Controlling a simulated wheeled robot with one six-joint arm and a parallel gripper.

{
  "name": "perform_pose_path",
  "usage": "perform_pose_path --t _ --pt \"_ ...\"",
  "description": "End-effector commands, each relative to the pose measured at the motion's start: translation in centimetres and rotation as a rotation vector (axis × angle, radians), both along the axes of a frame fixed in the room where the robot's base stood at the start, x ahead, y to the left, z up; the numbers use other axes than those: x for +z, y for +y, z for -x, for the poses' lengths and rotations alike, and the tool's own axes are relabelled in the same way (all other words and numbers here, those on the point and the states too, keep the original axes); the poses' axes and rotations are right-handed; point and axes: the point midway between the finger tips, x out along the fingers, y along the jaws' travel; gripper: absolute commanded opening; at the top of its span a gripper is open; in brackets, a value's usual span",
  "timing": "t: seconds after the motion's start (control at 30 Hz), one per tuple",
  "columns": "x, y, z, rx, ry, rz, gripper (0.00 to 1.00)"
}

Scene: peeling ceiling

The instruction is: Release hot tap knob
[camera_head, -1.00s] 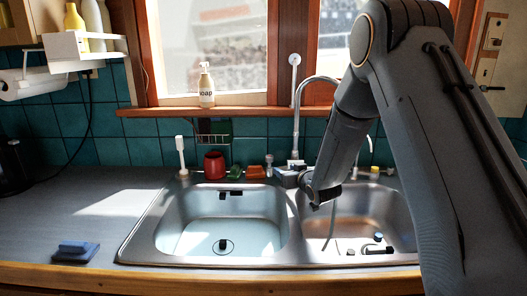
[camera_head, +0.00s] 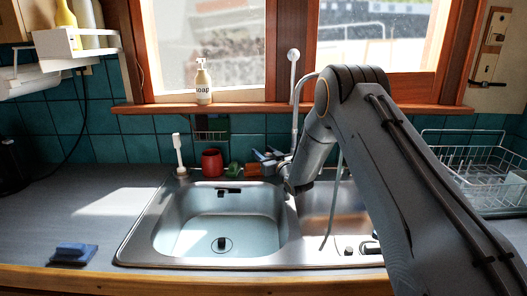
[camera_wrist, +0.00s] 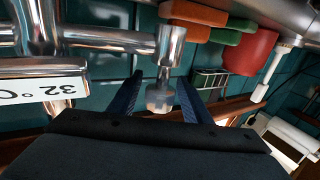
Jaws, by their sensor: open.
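A shiny metal tap (camera_wrist: 110,40) fills the upper left of the wrist view, with a cross arm ending in a round metal knob (camera_wrist: 160,98). My gripper (camera_wrist: 158,92) is open, with one dark blue finger on each side of the knob. Gaps show between the knob and both fingers; I cannot tell whether it is the hot knob. In the head view my gripper (camera_head: 268,157) is at the back rim of the sink, beside the tall curved tap spout (camera_head: 297,115). The knob is too small or hidden to make out there.
A red cup (camera_head: 211,162) and a white brush (camera_head: 178,150) stand left of my gripper. A double sink (camera_head: 225,215) lies below. A soap bottle (camera_head: 203,82) stands on the windowsill. A dish rack (camera_head: 480,170) is at right. The left counter is mostly clear.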

Motion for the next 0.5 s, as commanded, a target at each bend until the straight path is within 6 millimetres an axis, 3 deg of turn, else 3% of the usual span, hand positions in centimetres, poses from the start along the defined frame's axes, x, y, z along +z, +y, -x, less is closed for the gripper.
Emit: perform_pose_path --t 0.37,0.5 --pt "-0.02 0.07 -0.51 -0.002 0.001 0.0 0.44" --pt "-0.02 0.08 -0.5 -0.002 0.001 0.0 0.21"
